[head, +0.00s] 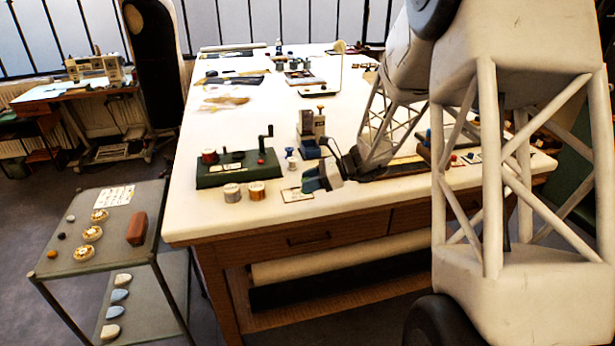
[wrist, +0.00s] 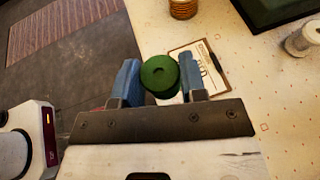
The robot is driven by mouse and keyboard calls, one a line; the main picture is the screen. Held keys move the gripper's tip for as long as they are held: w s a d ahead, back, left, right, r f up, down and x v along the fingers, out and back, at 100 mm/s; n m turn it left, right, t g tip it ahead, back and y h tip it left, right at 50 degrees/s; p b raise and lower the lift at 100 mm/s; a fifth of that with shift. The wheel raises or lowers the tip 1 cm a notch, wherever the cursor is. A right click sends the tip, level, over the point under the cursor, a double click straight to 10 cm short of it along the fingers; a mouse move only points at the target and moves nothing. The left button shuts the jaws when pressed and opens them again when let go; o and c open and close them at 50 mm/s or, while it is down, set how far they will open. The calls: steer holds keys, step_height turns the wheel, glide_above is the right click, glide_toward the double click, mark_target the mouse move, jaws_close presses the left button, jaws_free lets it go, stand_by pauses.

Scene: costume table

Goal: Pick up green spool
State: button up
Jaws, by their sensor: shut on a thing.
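The green spool (wrist: 160,75) shows in the wrist view, its round end with a central hole facing the camera. It sits between the two blue fingers of my gripper (wrist: 161,80), which is shut on it. In the head view my gripper (head: 321,178) is over the front part of the white table (head: 345,110), beside a small printed card (head: 297,194). There the spool is hard to tell apart from the blue-green fingers. I cannot tell how far it is above the tabletop.
Two spools, one pale (head: 232,193) and one copper (head: 257,191), stand left of my gripper. Behind them is a green winder base (head: 238,170) with a crank. A small white spool (head: 291,162) stands close by. A grey cart (head: 110,250) stands left of the table.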

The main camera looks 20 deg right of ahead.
steer(key=shift+s+r, duration=0.1)
steer(key=shift+s, duration=0.3)
steer(key=shift+a, duration=0.1)
stand_by(0.4)
steer(key=w+a+r+m+t+h, duration=0.2)
steer(key=w+a+m+t, duration=0.1)
steer(key=a, duration=0.5)
steer(key=w+a+r+m+t+h, duration=0.3)
steer(key=w+a+m+t, duration=0.1)
steer(key=w+a, duration=0.4)
steer(key=shift+r+m+t, duration=0.3)
steer(key=shift+r+m, duration=0.05)
steer(key=shift+m, duration=0.15)
steer(key=shift+w, duration=0.15)
glide_above(241, 157)
steer(key=w, duration=0.1)
steer(key=shift+f, duration=0.75)
